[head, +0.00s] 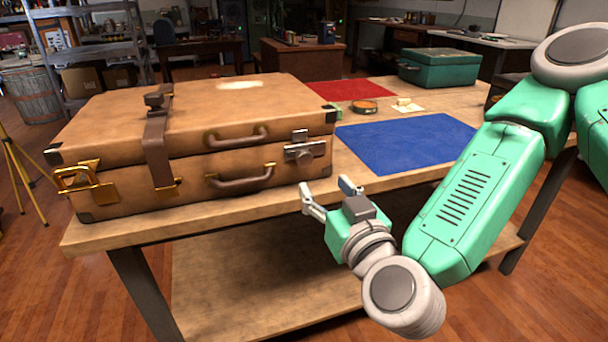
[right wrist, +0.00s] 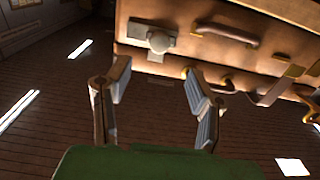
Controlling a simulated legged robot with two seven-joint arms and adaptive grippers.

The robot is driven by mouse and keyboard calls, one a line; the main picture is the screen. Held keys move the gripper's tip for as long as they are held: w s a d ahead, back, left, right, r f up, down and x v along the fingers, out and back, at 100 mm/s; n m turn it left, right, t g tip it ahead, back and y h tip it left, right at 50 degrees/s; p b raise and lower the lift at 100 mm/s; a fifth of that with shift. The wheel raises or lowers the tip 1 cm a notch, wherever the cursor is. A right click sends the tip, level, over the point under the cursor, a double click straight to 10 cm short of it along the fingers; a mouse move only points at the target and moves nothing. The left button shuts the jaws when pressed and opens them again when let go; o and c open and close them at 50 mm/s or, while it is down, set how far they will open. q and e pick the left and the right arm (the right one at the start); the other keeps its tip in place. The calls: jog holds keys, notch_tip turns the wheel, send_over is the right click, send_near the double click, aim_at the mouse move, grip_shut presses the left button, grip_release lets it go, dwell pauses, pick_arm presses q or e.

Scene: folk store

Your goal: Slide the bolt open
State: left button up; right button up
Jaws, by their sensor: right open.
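A brown suitcase (head: 200,140) lies on the wooden table. A metal bolt (head: 304,150) with a knob is on its front face near the right corner, across the seam. The bolt also shows in the right wrist view (right wrist: 158,40), beyond the fingertips. My right gripper (head: 327,188) is open and empty, in front of the table edge, below and slightly right of the bolt and apart from it. In the right wrist view its two fingers (right wrist: 157,75) are spread, with nothing between them. My left gripper is not in view.
The suitcase has two handles (head: 238,133), a leather strap (head: 157,145) and a brass latch (head: 82,180) at the left corner. A blue mat (head: 405,143), a red mat (head: 352,90), a small round tin (head: 364,107) and a green case (head: 438,68) are on the table.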

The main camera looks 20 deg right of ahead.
aim_at(307, 161)
jog(key=w+b, duration=0.1)
jog(key=w, duration=0.9)
jog(key=shift+w+a, duration=0.15)
jog(key=shift+w, duration=0.25)
grip_shut()
